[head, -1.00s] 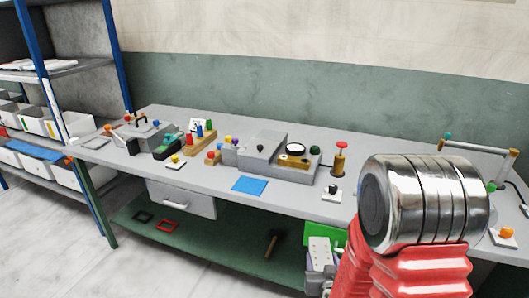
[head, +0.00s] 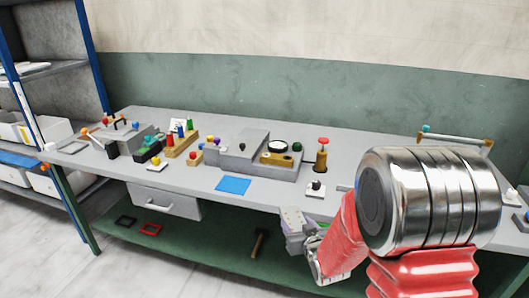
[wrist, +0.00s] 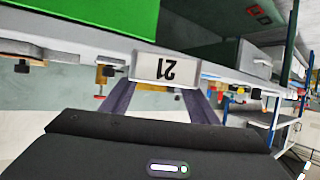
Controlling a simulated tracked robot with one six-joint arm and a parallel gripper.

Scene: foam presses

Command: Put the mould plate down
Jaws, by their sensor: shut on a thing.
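The mould plate (wrist: 168,68) shows in the wrist view as a pale piece with an upside-down "21" on it. It sits between the two dark fingers of my gripper (wrist: 162,88), which is shut on it. Only this numbered face shows; I cannot tell the rest of its shape. In the head view my gripper (head: 293,220) is low in front of the bench's front edge, right of the drawer. Its fingertips and the plate cannot be made out there.
The grey bench (head: 215,205) carries a blue mat (head: 233,185), a press (head: 250,150) and a black-knobbed switch (head: 316,189). Below are a drawer (head: 163,201) and a green shelf (head: 195,240) with a hammer (head: 259,242). A bright green block (wrist: 90,12) is close in the wrist view.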

